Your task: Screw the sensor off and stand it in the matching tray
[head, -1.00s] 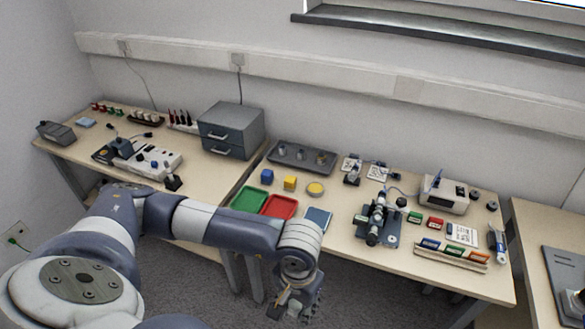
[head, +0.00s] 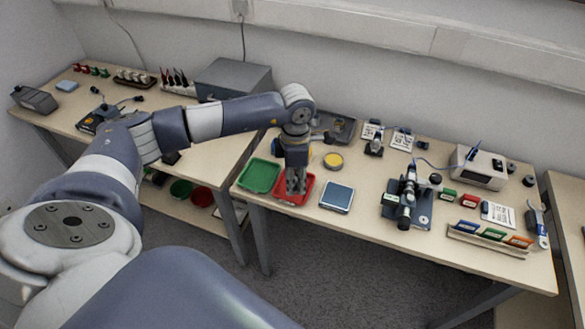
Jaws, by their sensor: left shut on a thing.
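My left gripper (head: 296,190) points down over the red tray (head: 309,181), at the front of the middle table. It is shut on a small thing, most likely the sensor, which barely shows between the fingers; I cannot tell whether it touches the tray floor. The green tray (head: 260,175) lies to the left and a flat blue tray (head: 337,197) to the right. The dark calibration device (head: 407,200) stands farther right on its plate. My right gripper is not in view.
A yellow disc (head: 333,160) lies behind the trays, and a grey tray (head: 343,130) behind that, partly covered by my arm. A white box (head: 480,168) stands at the back right. A rack of coloured blocks (head: 490,240) lies along the front right edge.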

